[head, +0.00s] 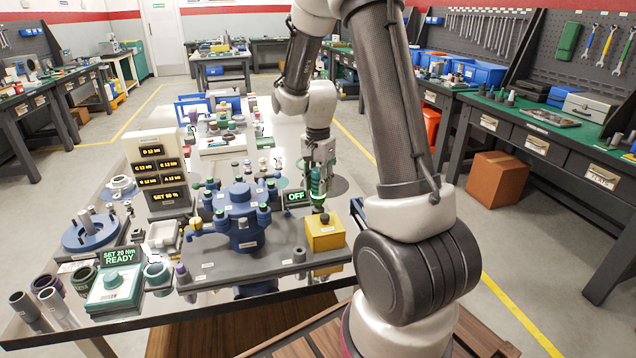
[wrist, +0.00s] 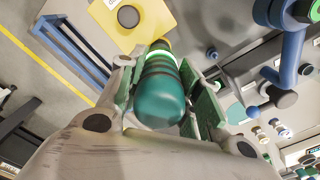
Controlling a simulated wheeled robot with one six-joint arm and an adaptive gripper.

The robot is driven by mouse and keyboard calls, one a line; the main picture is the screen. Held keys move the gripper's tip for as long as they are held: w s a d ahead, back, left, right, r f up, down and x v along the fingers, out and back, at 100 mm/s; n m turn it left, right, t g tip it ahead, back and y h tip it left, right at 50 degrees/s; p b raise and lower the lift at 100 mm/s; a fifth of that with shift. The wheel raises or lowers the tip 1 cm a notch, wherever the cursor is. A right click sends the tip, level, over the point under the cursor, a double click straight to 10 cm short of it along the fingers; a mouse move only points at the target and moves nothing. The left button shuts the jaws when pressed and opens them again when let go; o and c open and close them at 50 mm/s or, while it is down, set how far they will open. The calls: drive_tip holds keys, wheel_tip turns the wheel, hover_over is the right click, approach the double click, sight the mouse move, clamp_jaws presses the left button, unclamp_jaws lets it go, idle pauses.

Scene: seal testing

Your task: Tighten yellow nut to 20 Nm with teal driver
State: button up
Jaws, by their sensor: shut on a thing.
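My gripper (head: 319,162) is shut on the teal driver (head: 317,186) and holds it upright, to the right of the blue valve body (head: 240,214). In the wrist view the driver (wrist: 160,95) sits between the green finger pads, with a bright ring near its far end. A small yellow piece (head: 195,225), which looks like the yellow nut, is on the left side of the blue body, apart from the driver. The teal controller (head: 114,291) at the front left reads "SET 20 Nm READY".
A yellow box (head: 325,234) with a dark round top stands just below the driver. An "OFF" sign (head: 297,197) is beside it. Several cups and sockets crowd the table's left side. A blue frame (wrist: 72,45) is near the box.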

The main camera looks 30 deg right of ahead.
sight(318, 169)
idle(0.3)
drive_tip(key=shift+r, duration=2.5)
